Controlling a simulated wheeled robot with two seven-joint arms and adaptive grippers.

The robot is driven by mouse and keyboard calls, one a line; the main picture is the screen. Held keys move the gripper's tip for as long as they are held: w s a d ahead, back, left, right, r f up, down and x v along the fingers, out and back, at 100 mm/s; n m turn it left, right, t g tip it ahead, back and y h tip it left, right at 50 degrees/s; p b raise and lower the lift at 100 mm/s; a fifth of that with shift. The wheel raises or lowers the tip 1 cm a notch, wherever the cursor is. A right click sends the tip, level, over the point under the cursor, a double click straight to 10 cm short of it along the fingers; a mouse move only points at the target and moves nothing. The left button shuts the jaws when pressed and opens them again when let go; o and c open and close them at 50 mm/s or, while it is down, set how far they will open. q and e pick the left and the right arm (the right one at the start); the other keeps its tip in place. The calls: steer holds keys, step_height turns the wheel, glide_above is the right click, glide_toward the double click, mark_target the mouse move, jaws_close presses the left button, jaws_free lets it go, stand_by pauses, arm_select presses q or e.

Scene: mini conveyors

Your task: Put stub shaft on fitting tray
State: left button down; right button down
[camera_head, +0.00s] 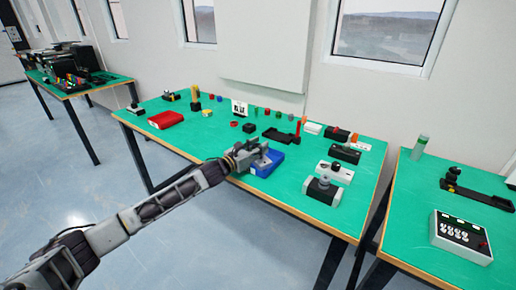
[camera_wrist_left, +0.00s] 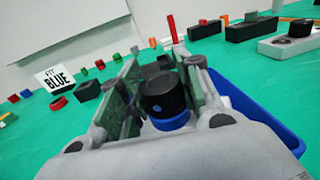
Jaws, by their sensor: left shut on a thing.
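My left gripper (camera_head: 256,156) is over the blue tray (camera_head: 270,167) at the front edge of the green table. In the left wrist view its two fingers (camera_wrist_left: 158,98) are closed on a black cylinder (camera_wrist_left: 162,94) with a blue band (camera_wrist_left: 172,122) below it, which looks like the stub shaft. The blue tray's wall (camera_wrist_left: 262,115) shows to the right of and behind the fingers. The shaft's lower end is hidden, so I cannot tell whether it touches the tray. I cannot tell which tray is the fitting tray. My right gripper is not in view.
A red tray (camera_head: 166,120) lies to the left. A "FIT BLUE" sign (camera_wrist_left: 55,78) stands behind the gripper, near small coloured parts. A black holder (camera_head: 278,136) is behind the blue tray; a grey-black device (camera_head: 322,190) is to the right. A second table holds a control box (camera_head: 460,237).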

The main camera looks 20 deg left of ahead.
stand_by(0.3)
arm_select(q)
steer(key=c, duration=1)
jaws_free()
steer(key=shift+v, duration=5.95)
steer(key=shift+s+a, duration=0.1)
